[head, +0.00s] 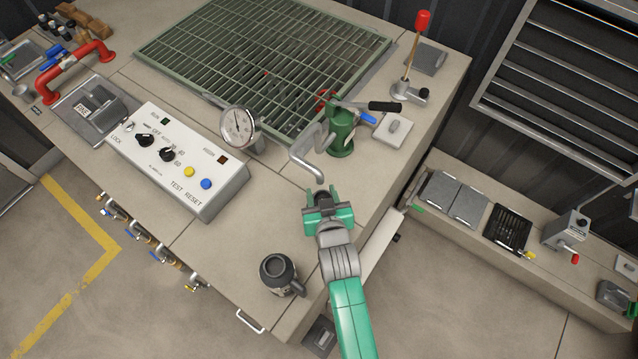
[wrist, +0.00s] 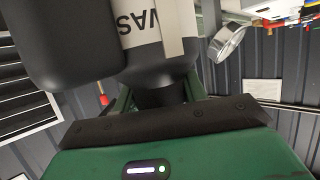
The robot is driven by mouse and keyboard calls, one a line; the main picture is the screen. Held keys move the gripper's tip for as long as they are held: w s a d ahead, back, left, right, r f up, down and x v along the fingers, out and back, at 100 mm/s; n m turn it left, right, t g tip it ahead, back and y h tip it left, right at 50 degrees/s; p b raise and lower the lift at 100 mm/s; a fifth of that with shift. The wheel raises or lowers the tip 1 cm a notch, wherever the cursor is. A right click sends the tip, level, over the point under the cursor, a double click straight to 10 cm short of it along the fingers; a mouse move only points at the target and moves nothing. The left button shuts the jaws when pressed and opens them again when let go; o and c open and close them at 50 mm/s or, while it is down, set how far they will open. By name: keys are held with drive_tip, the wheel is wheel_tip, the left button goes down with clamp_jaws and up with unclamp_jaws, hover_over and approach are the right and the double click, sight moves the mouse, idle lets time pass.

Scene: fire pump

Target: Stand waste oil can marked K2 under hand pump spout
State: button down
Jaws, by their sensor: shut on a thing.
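My gripper (head: 323,196) is shut on a dark can, whose dark part shows between the fingers in the head view. The wrist view, which is upside down, shows the held can (wrist: 158,62) with a white label reading "WAS". A dark rounded part (wrist: 62,40) beside it is cut off by the frame; I cannot tell what it belongs to. No K2 mark is readable. The green hand pump (head: 341,138) has a grey curved spout (head: 308,160), its tip just beyond my fingers. My gripper hides the can's base, so bench contact is unclear.
Another dark can (head: 278,272) stands at the bench's front corner, left of my arm. A pressure gauge (head: 238,128) and white control box (head: 170,160) are left of the spout. A green grating (head: 265,60) lies behind.

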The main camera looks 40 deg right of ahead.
drive_tip(key=x, duration=0.4)
drive_tip(key=shift+w+b, duration=0.1)
drive_tip(key=shift+b, duration=0.25)
drive_tip(key=c, duration=1.2)
unclamp_jaws()
drive_tip(key=shift+f, duration=0.2)
drive_tip(key=shift+c, duration=0.2)
drive_tip(key=o, duration=0.4)
